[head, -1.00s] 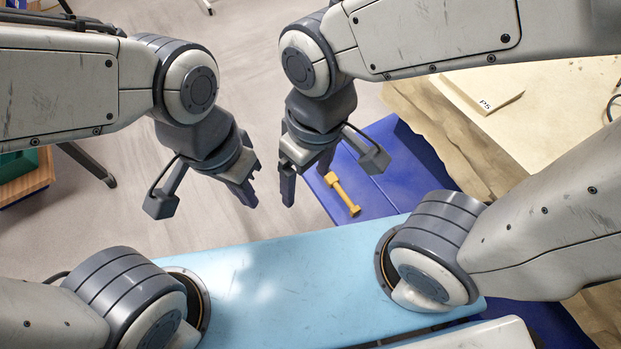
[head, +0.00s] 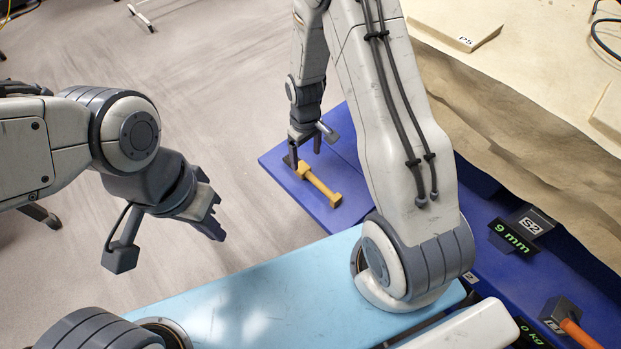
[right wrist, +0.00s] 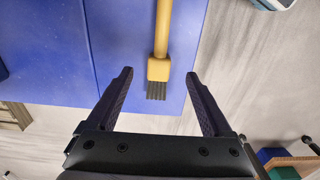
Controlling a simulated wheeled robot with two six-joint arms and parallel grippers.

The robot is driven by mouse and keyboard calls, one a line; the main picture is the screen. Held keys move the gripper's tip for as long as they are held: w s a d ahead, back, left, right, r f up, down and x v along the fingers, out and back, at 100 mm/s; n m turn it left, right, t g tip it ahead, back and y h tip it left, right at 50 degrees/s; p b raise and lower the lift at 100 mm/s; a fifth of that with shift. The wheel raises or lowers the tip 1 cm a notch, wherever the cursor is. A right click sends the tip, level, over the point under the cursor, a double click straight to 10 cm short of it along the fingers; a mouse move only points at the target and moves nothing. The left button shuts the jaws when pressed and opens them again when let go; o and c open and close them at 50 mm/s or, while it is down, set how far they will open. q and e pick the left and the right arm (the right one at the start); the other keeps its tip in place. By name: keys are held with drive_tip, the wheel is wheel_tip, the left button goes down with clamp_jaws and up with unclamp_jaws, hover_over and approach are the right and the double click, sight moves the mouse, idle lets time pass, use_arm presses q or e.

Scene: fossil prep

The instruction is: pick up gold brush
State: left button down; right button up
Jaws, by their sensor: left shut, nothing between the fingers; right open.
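The gold brush (head: 319,186) lies on the blue surface (head: 290,188) near its left corner, under my right arm. In the right wrist view the brush (right wrist: 162,45) has a yellow handle and a head with dark bristles pointing toward my gripper. My right gripper (head: 302,162) is at the brush's far end in the head view. Its open fingers (right wrist: 160,88) stand on either side of the bristle end in the right wrist view, with gaps on both sides and nothing held. My left gripper (head: 214,222) is shut and empty over the floor at left.
A sign marked S2 (head: 531,224) and a 9 mm display (head: 513,238) stand on the blue surface at right. An orange-handled tool (head: 580,333) is at the lower right. A sandy table (head: 500,75) with a P5 block (head: 455,25) lies beyond. The left floor is open.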

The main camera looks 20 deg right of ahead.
sight(307, 171)
wheel_tip(307, 171, down, 7)
idle(0.4)
clamp_jaws()
